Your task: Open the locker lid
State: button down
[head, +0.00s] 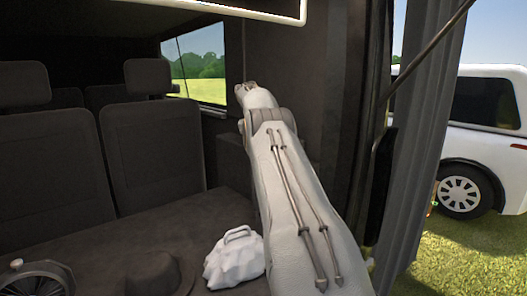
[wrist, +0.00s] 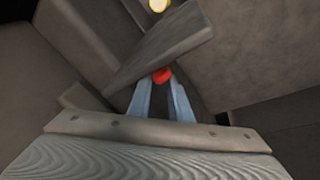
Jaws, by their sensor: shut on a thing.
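In the wrist view, my gripper (wrist: 163,84) has its two blue-grey fingers close together, shut on a small red piece (wrist: 162,75). The red piece is at the lower edge of a tilted grey-brown panel (wrist: 160,45), which looks like the locker lid. The panel slants up to the right across the view, with dark gaps around it. I cannot tell how firmly the red piece is joined to it. In the head view, my arm reaches up and away along the right side of the vehicle's interior, and the gripper is hidden behind it.
Dark seats (head: 155,135) stand at the back left. A white lumpy bag (head: 235,258), a dark hat (head: 158,272) and a round wire-fronted object (head: 35,278) rest on the cargo floor. A dark pillar (head: 345,120) stands close to the right of my arm. A white vehicle (head: 480,140) is outside.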

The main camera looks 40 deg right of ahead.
jog(key=c, duration=1.5)
grip_release()
jog(key=shift+w+a+f, duration=0.25)
jog(key=shift+a+f, duration=0.2)
jog(key=shift+a, duration=0.05)
jog(key=shift+w+a+f, duration=0.25)
jog(key=shift+a+f, duration=0.2)
jog(key=shift+a, duration=0.05)
jog(key=shift+s+d, duration=0.2)
jog(key=shift+d, duration=0.05)
jog(key=shift+s+d, duration=0.1)
jog(key=shift+d, duration=0.05)
jog(key=v, duration=0.3)
jog(key=p+v, duration=0.1)
jog(key=v, duration=0.2)
jog(key=p+v, duration=0.1)
jog(key=v, duration=0.2)
jog(key=shift+d+r, duration=0.2)
jog(key=shift+d, duration=0.1)
jog(key=shift+a, duration=0.1)
